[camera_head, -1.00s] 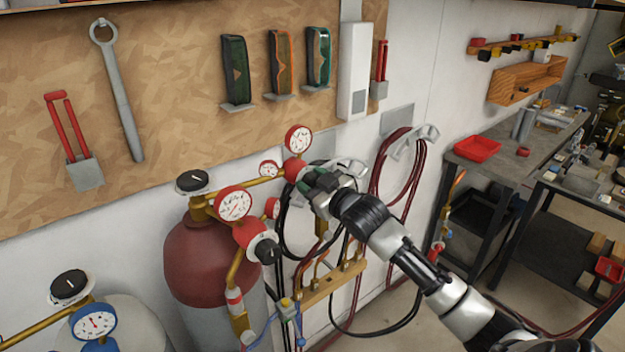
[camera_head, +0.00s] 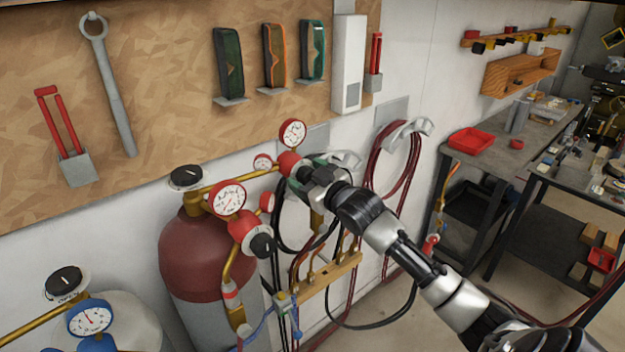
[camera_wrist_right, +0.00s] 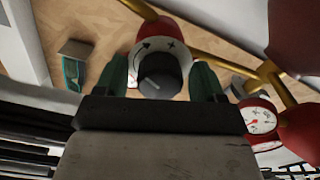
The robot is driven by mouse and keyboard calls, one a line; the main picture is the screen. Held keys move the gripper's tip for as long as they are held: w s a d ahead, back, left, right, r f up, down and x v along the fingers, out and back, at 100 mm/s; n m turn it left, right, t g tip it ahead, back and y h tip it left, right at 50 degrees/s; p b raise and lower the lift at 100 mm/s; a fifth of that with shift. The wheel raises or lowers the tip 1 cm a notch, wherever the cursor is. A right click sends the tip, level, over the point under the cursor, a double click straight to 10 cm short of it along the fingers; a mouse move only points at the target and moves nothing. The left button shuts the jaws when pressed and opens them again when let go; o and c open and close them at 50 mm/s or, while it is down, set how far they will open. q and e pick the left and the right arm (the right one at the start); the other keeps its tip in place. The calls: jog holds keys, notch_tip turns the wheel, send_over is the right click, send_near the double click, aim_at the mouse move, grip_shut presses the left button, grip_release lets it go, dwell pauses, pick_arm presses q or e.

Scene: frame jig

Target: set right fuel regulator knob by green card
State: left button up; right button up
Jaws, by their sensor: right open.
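The right fuel regulator is a red body (camera_head: 288,160) with round white gauges, on brass pipework above the dark red cylinder (camera_head: 205,255). Its black knob (camera_wrist_right: 160,76) shows in the right wrist view, with a pale pointer line, on a white ring marked with a curved arrow and a plus. My right gripper (camera_head: 303,178) is open in front of the regulator. Its green fingers (camera_wrist_right: 160,84) stand either side of the knob, with gaps showing. In the head view the gripper hides this knob. I cannot make out a green card. My left gripper is out of view.
Another red regulator with a black knob (camera_head: 262,246) sits to the left and lower. A blue-rimmed gauge (camera_head: 90,317) stands at bottom left. Dark red hoses (camera_head: 372,165) hang on the wall beside my arm. A workbench with a red tray (camera_head: 471,141) is at right.

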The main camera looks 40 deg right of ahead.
jog(key=s+b, duration=0.3)
jog(key=s, duration=0.7)
jog(key=shift+s+d+b, duration=0.35)
jog(key=shift+d, duration=0.05)
